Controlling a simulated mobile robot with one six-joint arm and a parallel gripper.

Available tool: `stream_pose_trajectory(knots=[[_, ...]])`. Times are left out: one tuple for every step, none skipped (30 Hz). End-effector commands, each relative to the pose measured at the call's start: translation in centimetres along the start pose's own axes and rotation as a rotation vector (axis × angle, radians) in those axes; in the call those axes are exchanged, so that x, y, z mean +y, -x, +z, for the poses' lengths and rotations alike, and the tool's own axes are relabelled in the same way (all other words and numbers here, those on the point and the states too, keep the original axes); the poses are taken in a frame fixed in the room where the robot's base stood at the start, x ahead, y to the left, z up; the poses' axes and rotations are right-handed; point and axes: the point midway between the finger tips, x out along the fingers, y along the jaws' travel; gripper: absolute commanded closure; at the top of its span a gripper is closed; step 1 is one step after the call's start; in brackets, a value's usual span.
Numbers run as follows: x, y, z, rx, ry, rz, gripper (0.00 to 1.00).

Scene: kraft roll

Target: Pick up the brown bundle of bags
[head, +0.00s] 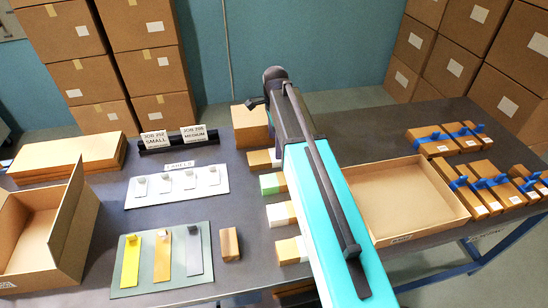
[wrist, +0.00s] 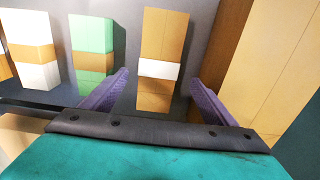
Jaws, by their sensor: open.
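The brown bundle of bags (wrist: 164,35) has a white band around it and lies on the dark table in the wrist view. In the head view the brown bundle (head: 257,160) is at the far end of a row of bundles, partly hidden by my arm. My gripper (wrist: 158,78) is open and empty, its purple fingers pointing at the bundle. In the picture one finger lies to each side of the bundle's near part. I see no contact, and the remaining depth cannot be told. The head view does not show the fingers clearly.
A green bundle (wrist: 92,58) and a white bundle (wrist: 35,30) lie left of the brown one. A cardboard box (wrist: 262,65) rises close at right. In the head view, an open tray (head: 415,200) is right of my arm and a label card (head: 140,200) is left.

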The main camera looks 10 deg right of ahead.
Motion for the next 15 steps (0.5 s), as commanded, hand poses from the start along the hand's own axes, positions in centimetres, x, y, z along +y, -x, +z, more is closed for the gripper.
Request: stream_pose_trajectory(knots=[[0.03, -0.30, -0.01, 0.000, 0.000, 0.000, 0.20], [0.02, -0.44, -0.01, 0.000, 0.000, 0.000, 0.20], [0.02, -0.57, -0.02, 0.000, 0.000, 0.000, 0.20], [0.02, -0.63, -0.02, 0.000, 0.000, 0.000, 0.20], [0.01, -0.66, -0.02, 0.000, 0.000, 0.000, 0.20], [0.01, -0.68, -0.03, 0.000, 0.000, 0.000, 0.20], [0.00, -0.68, -0.03, 0.000, -0.001, 0.000, 0.20], [0.00, -0.67, -0.04, 0.000, -0.001, 0.000, 0.20], [0.00, -0.67, -0.04, 0.000, -0.001, 0.000, 0.20], [0.00, -0.66, -0.04, 0.000, -0.001, 0.000, 0.20], [0.00, -0.66, -0.05, 0.000, -0.001, 0.000, 0.20], [0.00, -0.65, -0.05, 0.000, -0.001, 0.000, 0.20], [0.00, -0.65, -0.05, 0.000, -0.001, 0.000, 0.20], [0.01, -0.67, -0.05, 0.000, -0.001, 0.000, 0.20], [0.02, -0.71, -0.05, 0.000, -0.001, 0.000, 0.20]])
